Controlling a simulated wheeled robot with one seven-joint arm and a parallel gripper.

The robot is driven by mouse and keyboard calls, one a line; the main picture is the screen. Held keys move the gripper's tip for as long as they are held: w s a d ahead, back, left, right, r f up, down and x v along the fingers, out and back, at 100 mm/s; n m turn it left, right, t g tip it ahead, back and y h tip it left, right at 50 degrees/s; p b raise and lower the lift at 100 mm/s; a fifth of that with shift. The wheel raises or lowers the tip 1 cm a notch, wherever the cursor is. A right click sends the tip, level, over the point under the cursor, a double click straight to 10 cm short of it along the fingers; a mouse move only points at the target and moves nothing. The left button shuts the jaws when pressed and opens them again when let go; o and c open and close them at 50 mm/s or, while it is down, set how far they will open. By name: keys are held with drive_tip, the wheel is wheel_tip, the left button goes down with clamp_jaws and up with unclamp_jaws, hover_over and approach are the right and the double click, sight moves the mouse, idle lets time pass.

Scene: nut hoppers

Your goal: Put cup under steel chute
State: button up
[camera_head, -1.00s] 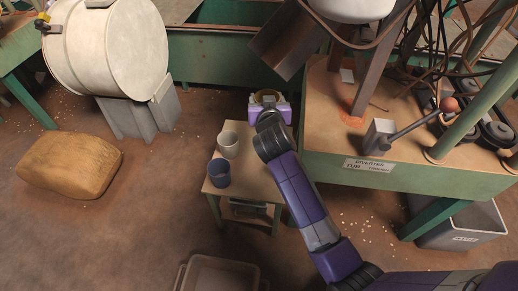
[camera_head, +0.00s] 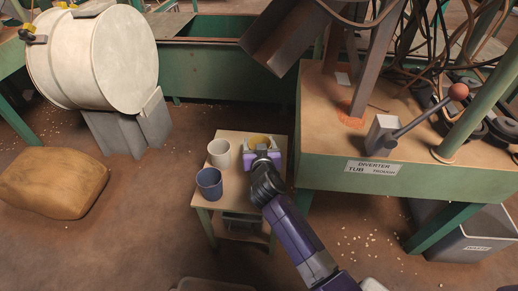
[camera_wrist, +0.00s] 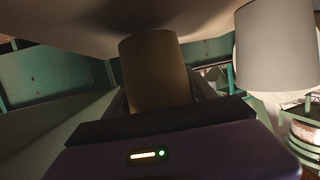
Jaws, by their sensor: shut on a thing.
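My gripper (camera_head: 262,146) is shut on a tan cup (camera_head: 258,140) at the back right of the small wooden table (camera_head: 236,188). In the wrist view the tan cup (camera_wrist: 155,75) stands between my fingers; I cannot tell whether its base touches the tabletop. A white cup (camera_head: 219,153) and a blue-grey cup (camera_head: 209,184) stand on the table to the left of my gripper. A pale cup (camera_wrist: 277,50) shows at the right in the wrist view. The steel chute (camera_head: 284,36) slopes down above and behind the table; its mouth is higher than the cups.
A green bench (camera_head: 400,176) with a diverter lever (camera_head: 432,114) and a sign (camera_head: 372,167) stands close on the right. A white drum (camera_head: 112,58) and a brown sack (camera_head: 52,181) are at left. A grey bin (camera_head: 470,240) is under the bench. Floor left of the table is clear.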

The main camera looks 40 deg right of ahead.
drive_tip(key=shift+f, duration=0.45)
drive_tip(key=shift+f, duration=0.15)
drive_tip(key=o, duration=1.5)
drive_tip(key=shift+c, duration=0.2)
drive_tip(key=shift+r, duration=0.3)
drive_tip(key=p+v, duration=0.3)
drive_tip(key=v, duration=0.9)
drive_tip(key=shift+f, duration=0.15)
